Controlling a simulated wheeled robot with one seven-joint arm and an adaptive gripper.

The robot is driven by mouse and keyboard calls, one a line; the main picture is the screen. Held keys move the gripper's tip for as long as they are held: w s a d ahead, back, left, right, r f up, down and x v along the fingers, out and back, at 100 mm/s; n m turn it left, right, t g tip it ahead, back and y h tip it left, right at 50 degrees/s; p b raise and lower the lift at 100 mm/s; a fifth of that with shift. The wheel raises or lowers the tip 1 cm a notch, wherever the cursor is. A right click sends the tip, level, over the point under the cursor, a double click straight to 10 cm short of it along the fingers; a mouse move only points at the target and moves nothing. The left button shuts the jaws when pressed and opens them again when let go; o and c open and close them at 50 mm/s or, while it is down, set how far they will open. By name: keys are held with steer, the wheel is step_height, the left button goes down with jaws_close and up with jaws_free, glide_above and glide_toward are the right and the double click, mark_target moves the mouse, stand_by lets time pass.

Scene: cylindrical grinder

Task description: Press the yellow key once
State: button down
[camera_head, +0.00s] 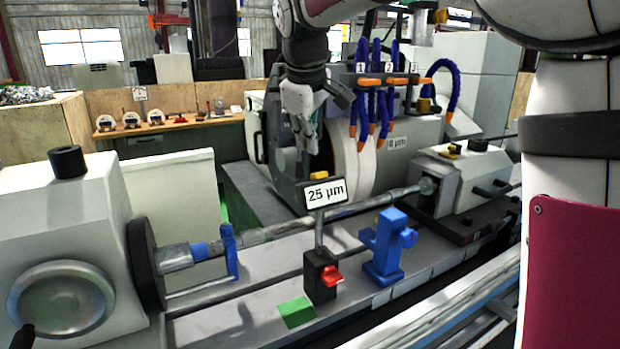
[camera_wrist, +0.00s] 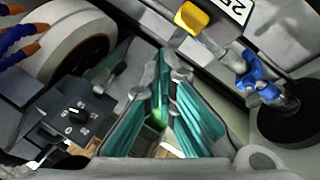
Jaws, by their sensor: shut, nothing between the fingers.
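A yellow key (camera_wrist: 191,17) shows at the top of the wrist view, beside a white sign (camera_wrist: 236,10). In the head view a sliver of yellow (camera_head: 319,174) shows at the top edge of the 25 µm sign (camera_head: 325,193), and most of it is hidden. My gripper (camera_head: 308,148) hangs above and a little left of that sign, in front of the grinding wheel. In the wrist view its teal-padded fingers (camera_wrist: 165,78) are shut and empty. The fingertips are apart from the yellow key, which lies above and right of them in that view.
A workpiece shaft (camera_head: 350,210) runs between the headstock (camera_head: 60,215) and the tailstock (camera_head: 455,175). The grinding wheel (camera_wrist: 62,38) and blue hoses (camera_head: 378,100) are close to my gripper.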

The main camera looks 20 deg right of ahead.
steer(key=shift+s+d+f, duration=0.1)
steer(key=shift+s+f, duration=0.15)
steer(key=shift+f, duration=0.25)
steer(key=shift+s+f, duration=0.2)
steer(key=shift+f, duration=0.3)
steer(key=shift+s+f, duration=0.35)
steer(key=shift+f, duration=0.45)
stand_by(1.4)
stand_by(0.4)
steer(key=shift+w+r+p, duration=0.35)
steer(key=shift+r, duration=0.5)
steer(key=shift+w+a+r+p, duration=0.1)
steer(key=shift+w+r+p, duration=0.25)
steer(key=shift+r, duration=0.4)
steer(key=shift+w+a+r+p, duration=0.1)
steer(key=shift+w+r+p, duration=0.25)
steer(key=shift+r, duration=0.45)
steer(key=shift+w+r+p, duration=0.2)
steer(key=shift+r+p, duration=0.25)
steer(key=shift+r, duration=0.3)
